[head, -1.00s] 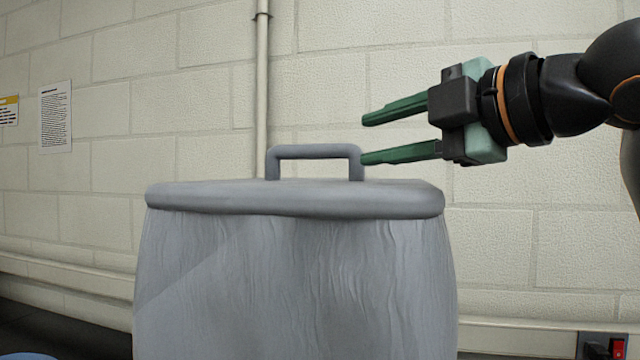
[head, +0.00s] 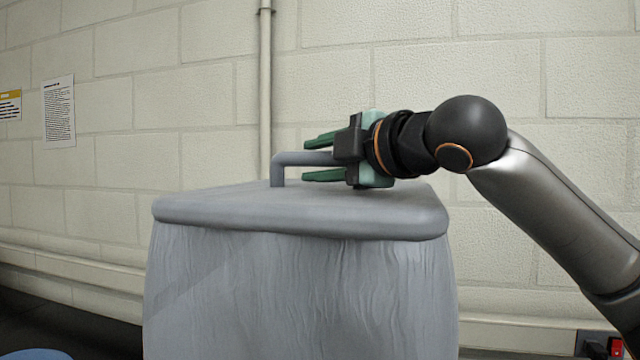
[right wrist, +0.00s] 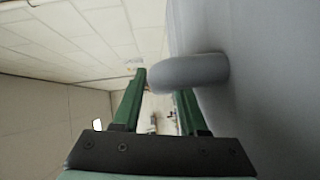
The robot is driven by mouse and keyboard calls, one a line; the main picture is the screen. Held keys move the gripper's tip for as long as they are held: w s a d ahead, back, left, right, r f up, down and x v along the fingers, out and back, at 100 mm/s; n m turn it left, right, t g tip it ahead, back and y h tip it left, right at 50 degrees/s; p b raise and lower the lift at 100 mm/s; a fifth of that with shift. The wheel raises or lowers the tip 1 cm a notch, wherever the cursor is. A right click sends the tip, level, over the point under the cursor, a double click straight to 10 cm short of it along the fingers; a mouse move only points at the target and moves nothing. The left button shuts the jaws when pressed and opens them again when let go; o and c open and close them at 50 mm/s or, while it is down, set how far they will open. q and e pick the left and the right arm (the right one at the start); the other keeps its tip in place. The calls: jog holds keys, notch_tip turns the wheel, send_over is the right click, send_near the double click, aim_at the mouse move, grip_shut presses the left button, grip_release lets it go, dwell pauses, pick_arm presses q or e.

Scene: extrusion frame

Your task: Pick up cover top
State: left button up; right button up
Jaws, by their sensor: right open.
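The cover top (head: 215,205) is a grey slab lid with a raised bar handle (head: 281,168), resting on a grey, wrinkled-looking bin body (head: 300,290) in the head view. My right gripper (head: 310,157) has its green fingers open, one above and one below the handle's top bar. The right part of the handle is hidden behind the gripper. In the right wrist view the handle (right wrist: 185,73) shows as a rounded grey bar by the fingers, and the lid surface (right wrist: 265,80) fills the right side. My left gripper is not in view.
A pale block wall (head: 540,80) stands behind the bin, with a vertical pipe (head: 265,90) and posted papers (head: 58,112) on it. A red switch (head: 616,347) is at the lower right. A blue rounded object (head: 38,354) shows at the lower left.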

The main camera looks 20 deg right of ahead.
grip_shut()
dwell(0.3)
dwell(1.1)
